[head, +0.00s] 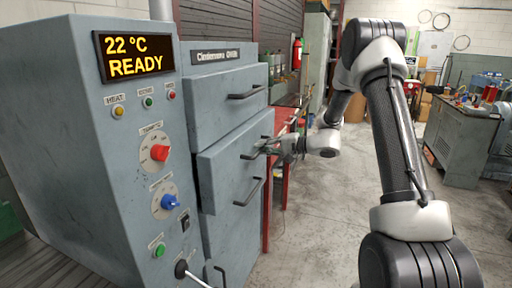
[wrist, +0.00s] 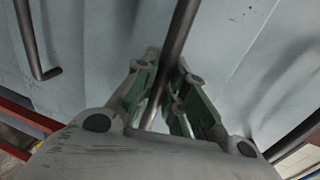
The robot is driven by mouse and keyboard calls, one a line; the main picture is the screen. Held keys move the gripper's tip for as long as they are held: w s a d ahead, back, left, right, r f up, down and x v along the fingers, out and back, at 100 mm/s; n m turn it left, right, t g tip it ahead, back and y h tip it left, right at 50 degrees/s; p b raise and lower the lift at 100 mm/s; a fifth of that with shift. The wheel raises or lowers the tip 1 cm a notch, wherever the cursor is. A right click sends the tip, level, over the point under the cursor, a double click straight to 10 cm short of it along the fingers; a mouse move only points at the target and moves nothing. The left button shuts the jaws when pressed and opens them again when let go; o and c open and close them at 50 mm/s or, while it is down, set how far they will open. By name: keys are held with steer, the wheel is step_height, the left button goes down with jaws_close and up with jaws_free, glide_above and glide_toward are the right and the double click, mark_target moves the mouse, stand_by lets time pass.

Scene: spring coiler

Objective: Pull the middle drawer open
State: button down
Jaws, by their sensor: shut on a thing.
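The grey oven cabinet (head: 100,160) stands at the left with drawers stacked one above another. The middle drawer (head: 222,172) has a dark bar handle (head: 245,156). My gripper (head: 268,148) is at the right end of this handle in the head view. In the wrist view the handle bar (wrist: 181,35) runs between the green-padded fingers of my gripper (wrist: 168,100), which are shut on it.
The upper drawer (head: 225,105) and lower drawer (head: 228,238) have similar handles. Another handle (wrist: 36,45) shows at the left in the wrist view. A red-framed table (head: 287,135) stands behind my gripper. Bare concrete floor (head: 318,220) lies in front; a workbench (head: 458,140) is at the right.

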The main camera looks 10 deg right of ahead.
steer(key=f+v, duration=0.3)
steer(key=v, duration=1.1)
steer(key=d+f+v, duration=0.1)
steer(key=f+v, duration=0.1)
steer(key=v, duration=1.2)
steer(key=shift+s+f, duration=0.25)
steer(key=shift+f, duration=0.15)
steer(key=c, duration=1.5)
jaws_free()
steer(key=shift+o, duration=0.2)
steer(key=v, duration=1.2)
